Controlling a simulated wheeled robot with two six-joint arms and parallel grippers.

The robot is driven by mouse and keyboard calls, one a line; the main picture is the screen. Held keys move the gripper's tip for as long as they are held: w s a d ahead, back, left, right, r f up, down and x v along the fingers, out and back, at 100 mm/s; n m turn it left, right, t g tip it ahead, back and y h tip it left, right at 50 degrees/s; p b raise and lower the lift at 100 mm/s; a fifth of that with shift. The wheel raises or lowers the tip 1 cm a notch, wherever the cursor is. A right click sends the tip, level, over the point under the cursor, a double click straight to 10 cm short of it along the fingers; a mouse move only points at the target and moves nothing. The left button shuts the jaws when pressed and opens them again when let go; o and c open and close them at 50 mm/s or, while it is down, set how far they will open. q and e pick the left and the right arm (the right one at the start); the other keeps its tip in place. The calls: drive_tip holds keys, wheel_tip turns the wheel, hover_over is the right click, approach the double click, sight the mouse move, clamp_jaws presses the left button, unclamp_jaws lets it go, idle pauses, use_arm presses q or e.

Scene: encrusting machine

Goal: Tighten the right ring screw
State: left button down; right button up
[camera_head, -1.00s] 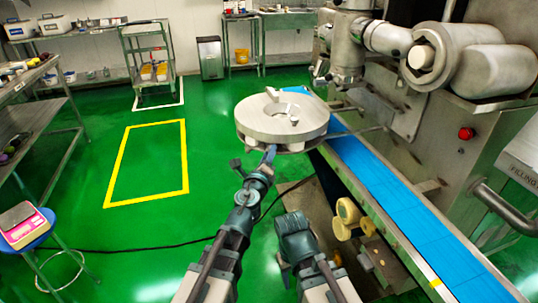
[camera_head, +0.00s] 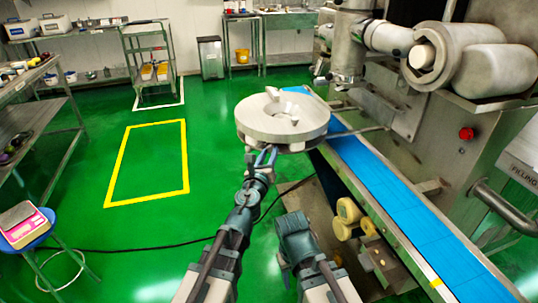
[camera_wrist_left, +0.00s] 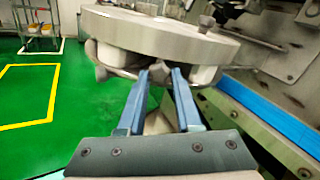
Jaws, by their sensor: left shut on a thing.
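A pale round metal ring disc (camera_head: 282,122) with a central opening stands beside the blue conveyor. In the left wrist view its thick rim (camera_wrist_left: 165,35) fills the upper part. A small grey knob, the ring screw (camera_wrist_left: 158,72), sits under the near side of the rim. My left gripper (camera_head: 265,155) is just below the near edge of the disc. In the left wrist view its blue fingers (camera_wrist_left: 160,76) are shut on the screw, one on each side. The screw's shank is mostly hidden.
The blue conveyor belt (camera_head: 385,180) and the steel machine (camera_head: 430,120) bound the right side. A curved metal rod (camera_wrist_left: 105,65) passes beneath the disc near my left fingers. Open green floor (camera_head: 215,130) lies to the left.

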idle(0.4)
use_arm(q)
drive_tip(key=c, duration=0.6)
unclamp_jaws()
